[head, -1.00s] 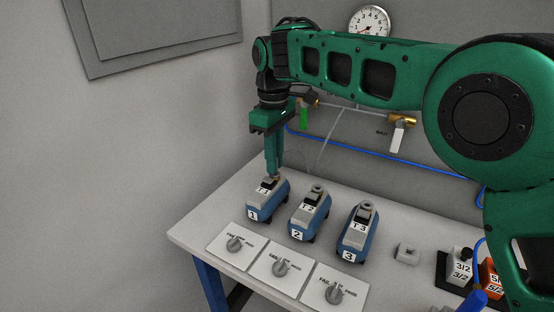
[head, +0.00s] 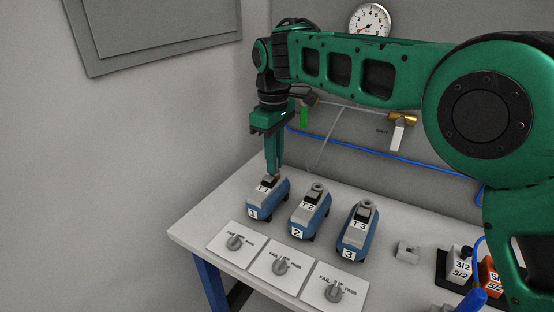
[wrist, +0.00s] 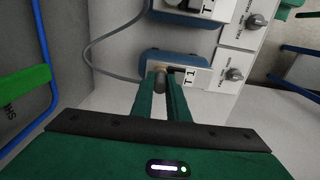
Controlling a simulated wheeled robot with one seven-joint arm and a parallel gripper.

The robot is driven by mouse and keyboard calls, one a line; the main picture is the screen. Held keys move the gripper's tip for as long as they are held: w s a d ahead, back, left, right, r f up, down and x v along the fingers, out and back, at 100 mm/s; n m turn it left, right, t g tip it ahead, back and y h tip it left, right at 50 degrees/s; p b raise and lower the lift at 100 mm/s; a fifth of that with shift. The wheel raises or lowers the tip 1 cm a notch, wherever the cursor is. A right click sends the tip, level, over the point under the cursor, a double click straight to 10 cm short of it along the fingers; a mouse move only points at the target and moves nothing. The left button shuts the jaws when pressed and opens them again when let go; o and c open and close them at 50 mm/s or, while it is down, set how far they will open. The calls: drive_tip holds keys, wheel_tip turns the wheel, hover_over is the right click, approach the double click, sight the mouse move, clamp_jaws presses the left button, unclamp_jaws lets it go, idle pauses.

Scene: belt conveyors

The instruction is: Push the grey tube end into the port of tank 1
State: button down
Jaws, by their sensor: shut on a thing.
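Tank 1 (head: 262,207) is a blue and grey unit marked T1 and 1, the leftmost of three on the table. It also shows in the wrist view (wrist: 199,60). My gripper (head: 274,173) points down right over the back end of tank 1. In the wrist view its two green fingers (wrist: 161,78) are shut on the grey tube end (wrist: 160,70), which is mostly hidden between them. The grey tube (wrist: 100,36) loops away to the left in that view. The port is hidden by the fingers; I cannot tell how deep the tube end sits.
Tank 2 (head: 309,212) and tank 3 (head: 357,231) stand to the right of tank 1. Three knob panels (head: 235,244) lie in front. A small grey block (head: 406,252) and labelled valves (head: 460,264) are farther right. A blue pipe (head: 380,160) runs along the wall.

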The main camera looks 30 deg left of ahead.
drive_tip(key=shift+f, duration=0.1)
drive_tip(key=c, duration=1.2)
unclamp_jaws()
drive_tip(key=shift+r, duration=3.55)
